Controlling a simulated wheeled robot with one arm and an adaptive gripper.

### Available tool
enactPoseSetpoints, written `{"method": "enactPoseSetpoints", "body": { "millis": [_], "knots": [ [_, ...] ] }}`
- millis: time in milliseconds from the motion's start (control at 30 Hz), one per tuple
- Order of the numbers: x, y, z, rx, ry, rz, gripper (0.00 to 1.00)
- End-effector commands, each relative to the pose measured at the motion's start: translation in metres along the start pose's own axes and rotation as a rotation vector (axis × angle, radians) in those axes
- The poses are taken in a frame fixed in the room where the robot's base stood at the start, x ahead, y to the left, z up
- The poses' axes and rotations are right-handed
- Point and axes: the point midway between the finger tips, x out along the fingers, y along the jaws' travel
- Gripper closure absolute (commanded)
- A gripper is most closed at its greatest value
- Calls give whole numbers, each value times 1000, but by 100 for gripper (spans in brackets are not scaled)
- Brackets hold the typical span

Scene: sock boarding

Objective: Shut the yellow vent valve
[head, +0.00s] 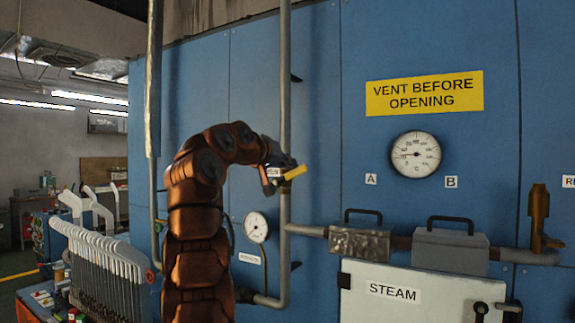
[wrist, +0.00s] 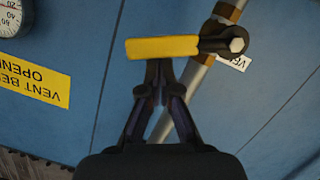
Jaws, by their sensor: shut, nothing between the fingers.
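The yellow vent valve handle (head: 295,172) sticks out slanting beside the vertical grey pipe in the head view, at an angle to it. In the wrist view the yellow handle (wrist: 162,47) lies level across the picture, with its dark hub and bolt at the right end, by a brass-coloured fitting (wrist: 230,10) on the pipe. My gripper (head: 280,172) is at the handle, with the arm arching from the left. In the wrist view my gripper (wrist: 158,70) is shut and empty, its tips at the handle's lower edge. Whether they touch it, I cannot tell.
The vertical pipe (head: 285,80) runs close beside my gripper. A small gauge (head: 256,227) hangs below. Lidded grey boxes (head: 450,250) sit on a horizontal pipe at right, above the white STEAM door (head: 400,305). A rack of white boards (head: 105,260) stands at left.

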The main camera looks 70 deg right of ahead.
Motion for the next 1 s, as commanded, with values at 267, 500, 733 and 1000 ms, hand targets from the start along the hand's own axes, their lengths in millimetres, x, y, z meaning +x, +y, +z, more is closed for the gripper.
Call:
{"method": "enactPoseSetpoints", "body": {
  "millis": [267,500,733,1000],
  "knots": [
    [2,3,9,104,0,-25,100],
    [6,4,23,269,-2,-67,100],
    [8,5,32,387,-2,-97,100],
    [8,6,35,449,-1,-112,100]
  ]
}}
